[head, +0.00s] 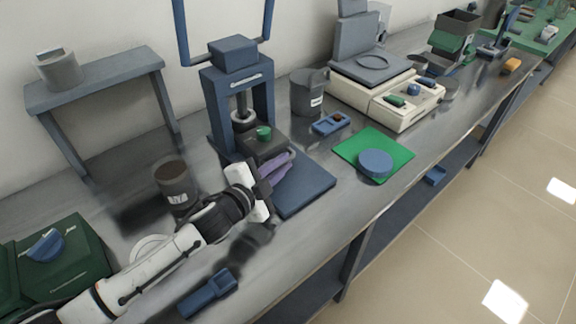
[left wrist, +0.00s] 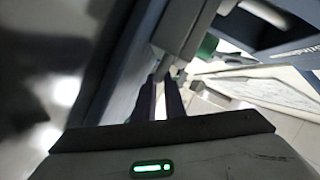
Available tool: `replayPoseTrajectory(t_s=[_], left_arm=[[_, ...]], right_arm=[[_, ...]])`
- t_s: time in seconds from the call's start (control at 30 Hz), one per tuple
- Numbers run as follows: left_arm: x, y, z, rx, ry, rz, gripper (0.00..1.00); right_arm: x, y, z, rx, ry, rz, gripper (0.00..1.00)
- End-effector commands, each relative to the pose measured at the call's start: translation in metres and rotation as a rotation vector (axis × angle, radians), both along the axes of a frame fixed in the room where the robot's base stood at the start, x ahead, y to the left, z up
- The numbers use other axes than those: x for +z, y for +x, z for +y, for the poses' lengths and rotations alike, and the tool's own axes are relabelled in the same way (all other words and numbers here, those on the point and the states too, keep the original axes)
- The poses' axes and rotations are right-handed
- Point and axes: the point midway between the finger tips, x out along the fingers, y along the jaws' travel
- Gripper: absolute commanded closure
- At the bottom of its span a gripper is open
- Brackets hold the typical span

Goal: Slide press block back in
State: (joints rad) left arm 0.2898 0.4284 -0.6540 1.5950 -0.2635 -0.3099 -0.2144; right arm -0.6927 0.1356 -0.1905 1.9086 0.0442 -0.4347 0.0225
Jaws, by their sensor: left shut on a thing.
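The blue press (head: 262,100) stands on the bench with its flat base plate (head: 308,188) reaching toward the front edge. The dark press block (head: 258,153), with a green knob (head: 264,132) on top, sits low at the front of the press, below the ram (head: 242,116). My left gripper (head: 287,162) has its purple fingers at the front side of the block and is shut on it; the exact contact is hard to see. In the left wrist view the fingers (left wrist: 168,100) point at the grey block (left wrist: 184,28), and the green knob (left wrist: 208,46) shows beside it. My right gripper is not in view.
A dark labelled jar (head: 175,183) stands beside my left arm. A grey jar (head: 309,95), a small blue tray (head: 330,124) and a green mat (head: 393,146) with a blue disc (head: 375,163) lie right of the press. A blue tool (head: 208,293) lies near the front edge.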

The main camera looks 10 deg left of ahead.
Motion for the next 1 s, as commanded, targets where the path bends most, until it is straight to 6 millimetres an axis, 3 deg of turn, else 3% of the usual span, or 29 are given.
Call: replayPoseTrajectory(t_s=[0.07, 0.47, 1.0], left_arm=[[0.001, 0.003, 0.006, 0.011, 0.008, -0.004, 0.82], [0.001, -0.003, 0.005, 0.005, 0.006, -0.001, 0.82], [0.020, -0.084, 0.038, 0.007, 0.007, -0.001, 0.82]], right_arm=[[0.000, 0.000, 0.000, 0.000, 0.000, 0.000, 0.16], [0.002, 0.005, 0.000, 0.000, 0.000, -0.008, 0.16], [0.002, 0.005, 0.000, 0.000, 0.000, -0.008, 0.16]])
